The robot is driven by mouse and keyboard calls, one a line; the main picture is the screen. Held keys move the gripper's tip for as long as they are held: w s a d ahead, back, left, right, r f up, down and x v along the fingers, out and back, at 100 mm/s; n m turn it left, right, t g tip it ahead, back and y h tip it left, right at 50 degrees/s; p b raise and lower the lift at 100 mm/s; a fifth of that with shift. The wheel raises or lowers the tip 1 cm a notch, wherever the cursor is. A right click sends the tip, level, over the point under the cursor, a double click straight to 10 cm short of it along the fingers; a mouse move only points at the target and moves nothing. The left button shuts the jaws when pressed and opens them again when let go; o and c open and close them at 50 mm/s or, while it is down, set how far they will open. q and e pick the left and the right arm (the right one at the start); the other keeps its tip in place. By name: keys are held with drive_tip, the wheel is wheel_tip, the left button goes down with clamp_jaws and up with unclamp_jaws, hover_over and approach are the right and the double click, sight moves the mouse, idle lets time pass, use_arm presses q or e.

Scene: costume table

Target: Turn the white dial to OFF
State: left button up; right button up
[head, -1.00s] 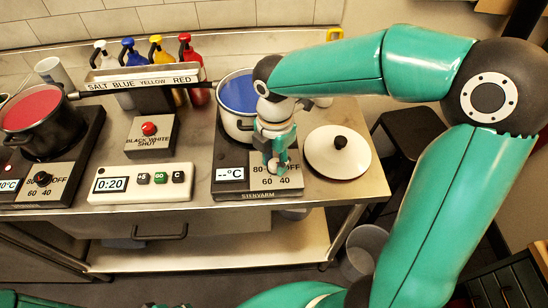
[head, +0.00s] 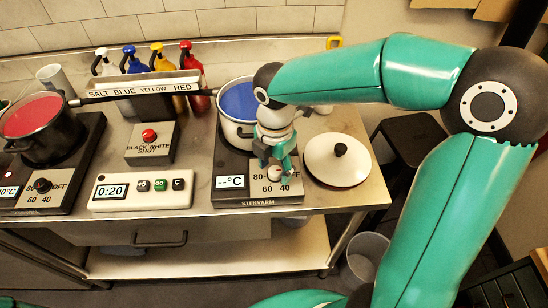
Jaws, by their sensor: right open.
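The white dial (head: 274,173) sits on the front panel of the right hot plate (head: 258,196), with 80, 60 and 40 marks around it. The plate's display (head: 229,182) reads "--°C". A white pot with blue liquid (head: 239,100) stands on this plate. My left gripper is not in view.
A black dial (head: 42,185) is on the left hot plate, under a dark pot with red liquid (head: 32,116). A timer (head: 140,187) reading 0:20 and a red button box (head: 149,143) stand between. A white lid (head: 337,160) lies right of my gripper.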

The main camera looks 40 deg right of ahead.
sight(274, 170)
wheel_tip(274, 170, up, 12)
idle(0.5)
drive_tip(key=shift+f, duration=0.1)
